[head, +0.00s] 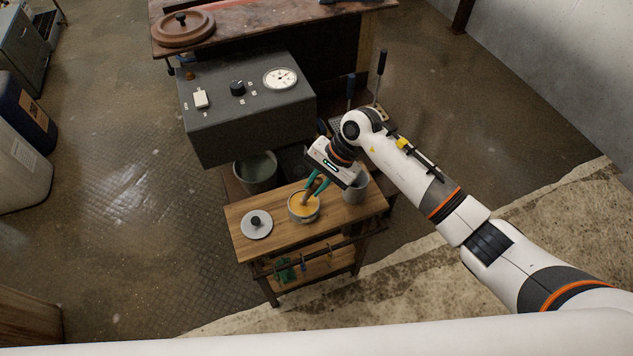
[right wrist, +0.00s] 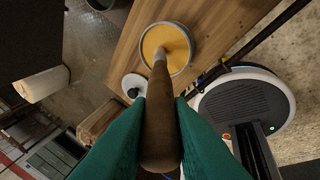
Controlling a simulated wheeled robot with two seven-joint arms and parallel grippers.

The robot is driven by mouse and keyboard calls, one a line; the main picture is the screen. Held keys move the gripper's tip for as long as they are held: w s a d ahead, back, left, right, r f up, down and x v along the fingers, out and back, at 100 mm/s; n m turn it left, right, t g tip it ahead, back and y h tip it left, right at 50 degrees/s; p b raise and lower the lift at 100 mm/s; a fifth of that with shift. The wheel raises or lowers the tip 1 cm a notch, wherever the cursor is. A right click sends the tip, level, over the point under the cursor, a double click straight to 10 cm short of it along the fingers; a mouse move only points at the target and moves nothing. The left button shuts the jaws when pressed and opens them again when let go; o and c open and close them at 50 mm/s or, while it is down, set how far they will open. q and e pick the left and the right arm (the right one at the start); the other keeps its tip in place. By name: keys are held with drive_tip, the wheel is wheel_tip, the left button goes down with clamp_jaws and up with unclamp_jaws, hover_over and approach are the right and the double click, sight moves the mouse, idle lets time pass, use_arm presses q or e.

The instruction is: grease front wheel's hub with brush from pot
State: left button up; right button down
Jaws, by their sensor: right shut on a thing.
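My right gripper (head: 316,186), with green fingers, is above the small wooden table and points down at the pot. In the right wrist view its fingers (right wrist: 160,130) are shut on the wooden handle of the brush (right wrist: 158,110). The brush's lower end meets the yellow grease in the round grey-rimmed pot (right wrist: 188,57); how deep it sits I cannot tell. In the head view the pot (head: 304,216) stands near the table's middle. I cannot make out a front wheel or its hub. My left gripper is not in view.
A round grey lid with a black knob (head: 257,231) lies left of the pot on the table (head: 240,247). A grey cup (head: 355,189) stands at the right. Behind are a bucket (head: 256,176) and a grey box with a dial (head: 230,125).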

drive_tip(key=shift+s+d+f+b, duration=0.1)
drive_tip(key=shift+s+f+b, duration=0.1)
drive_tip(key=shift+b, duration=0.2)
idle(1.4)
drive_tip(key=shift+w+r+p, duration=0.2)
drive_tip(key=shift+r+p, duration=0.25)
drive_tip(key=shift+r, duration=0.65)
drive_tip(key=shift+r+p, duration=0.85)
drive_tip(key=shift+r, duration=1.7)
